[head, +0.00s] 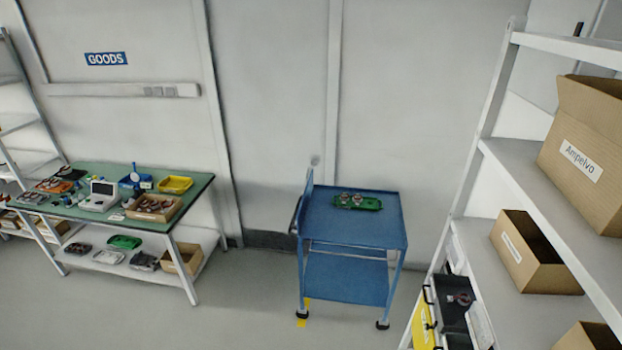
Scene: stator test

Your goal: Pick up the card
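I cannot make out a card for certain. A small white flat piece (117,217) lies on the green-topped workbench (190,190) at the left, near its front edge; it is too small to tell what it is. Another small white patch (146,185) shows by a blue item on the same bench. Neither of my grippers is in view.
A blue trolley (350,232) stands in the middle with a green tray (371,203) on top. A shelf rack (540,190) with cardboard boxes (590,140) fills the right. The bench also holds a white device (101,196) and a yellow tray (175,184). Grey floor (240,300) between is clear.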

